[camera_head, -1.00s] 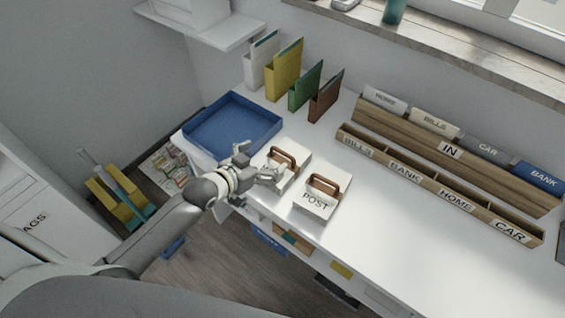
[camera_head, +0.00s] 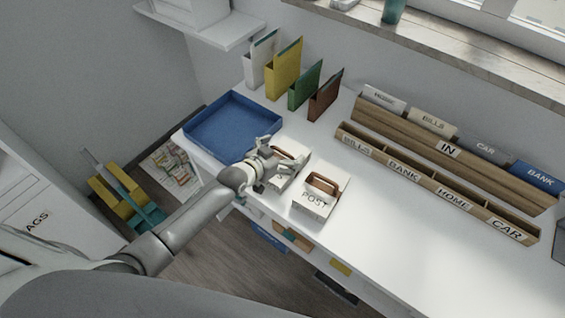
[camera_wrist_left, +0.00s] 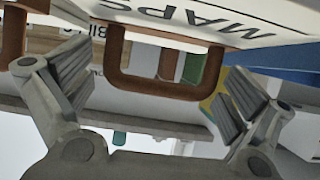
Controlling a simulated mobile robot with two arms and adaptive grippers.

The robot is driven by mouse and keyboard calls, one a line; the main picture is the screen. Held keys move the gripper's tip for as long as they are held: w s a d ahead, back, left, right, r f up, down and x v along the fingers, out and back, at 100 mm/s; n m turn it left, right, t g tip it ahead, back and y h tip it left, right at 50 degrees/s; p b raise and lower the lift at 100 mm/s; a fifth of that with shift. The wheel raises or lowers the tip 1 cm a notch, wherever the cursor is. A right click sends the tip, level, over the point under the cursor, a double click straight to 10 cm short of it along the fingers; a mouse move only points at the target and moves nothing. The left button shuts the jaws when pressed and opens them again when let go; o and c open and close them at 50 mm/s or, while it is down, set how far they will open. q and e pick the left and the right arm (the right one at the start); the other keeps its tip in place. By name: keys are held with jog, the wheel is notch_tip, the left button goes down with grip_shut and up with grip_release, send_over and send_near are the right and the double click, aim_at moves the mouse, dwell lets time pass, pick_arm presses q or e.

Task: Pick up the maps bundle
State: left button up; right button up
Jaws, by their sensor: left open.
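The maps bundle (camera_head: 289,180) is a white block with a brown handle on the desk's front edge, partly hidden by my left gripper in the head view. In the left wrist view its white face reads MAPS (camera_wrist_left: 215,22), and its brown handle (camera_wrist_left: 160,88) lies between my fingers. My left gripper (camera_head: 279,154) is open at the bundle, with one finger on each side of the handle in the left wrist view (camera_wrist_left: 150,85). I cannot tell whether the fingers touch it. My right gripper is not in view.
A similar POST bundle (camera_head: 314,203) stands close on the right. A blue tray (camera_head: 232,122) is behind left. Upright folders (camera_head: 284,70) stand at the back. Wooden sorters (camera_head: 440,190) fill the right back. The front right desk is clear.

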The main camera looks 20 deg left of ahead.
pick_arm(q)
jog(key=shift+c, duration=0.9)
jog(key=c, duration=1.7)
jog(key=shift+o, duration=0.2)
jog(key=shift+r, duration=0.15)
jog(key=shift+w+r, duration=0.1)
